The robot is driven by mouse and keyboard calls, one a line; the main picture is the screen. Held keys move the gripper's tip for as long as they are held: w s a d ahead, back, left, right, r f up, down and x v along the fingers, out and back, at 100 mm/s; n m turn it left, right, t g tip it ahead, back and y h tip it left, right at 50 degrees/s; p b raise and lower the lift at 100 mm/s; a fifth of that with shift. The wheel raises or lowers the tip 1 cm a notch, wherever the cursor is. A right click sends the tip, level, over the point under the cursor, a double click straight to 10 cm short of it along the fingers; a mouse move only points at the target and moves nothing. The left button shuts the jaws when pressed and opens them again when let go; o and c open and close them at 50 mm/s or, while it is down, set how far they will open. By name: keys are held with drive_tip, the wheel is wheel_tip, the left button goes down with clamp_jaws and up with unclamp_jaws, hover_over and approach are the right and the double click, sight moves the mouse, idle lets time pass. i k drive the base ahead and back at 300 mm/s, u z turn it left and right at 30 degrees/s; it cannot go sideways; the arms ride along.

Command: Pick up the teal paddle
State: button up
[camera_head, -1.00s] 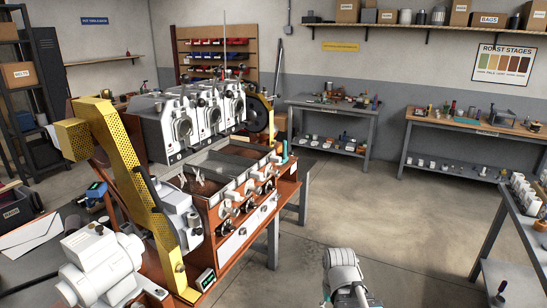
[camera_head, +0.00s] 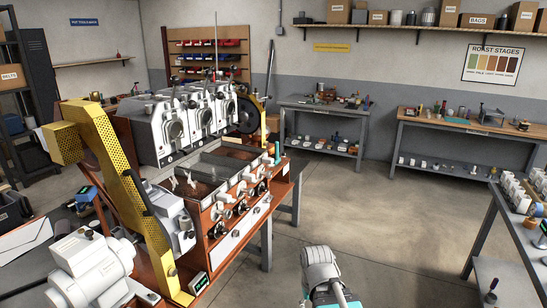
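A small teal upright piece (camera_head: 277,152), which looks like the teal paddle, stands at the far right corner of the sample roaster (camera_head: 232,240). It is small in the view and its lower end is hard to make out. A white, rounded part of my arm with teal and grey below it shows at the bottom centre, well to the near side of the teal piece and apart from it. My gripper's fingers do not show.
The roaster's bench fills the left, with a yellow perforated guard (camera_head: 122,190) and a white motor (camera_head: 92,270) nearest. Open concrete floor (camera_head: 375,220) lies to the right. A grey workbench (camera_head: 325,108) and a wood-topped bench (camera_head: 470,125) stand behind; another bench is at the right edge.

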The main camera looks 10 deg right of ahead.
sight(278, 160)
drive_tip(key=i, duration=0.95)
drive_tip(key=z, duration=0.05)
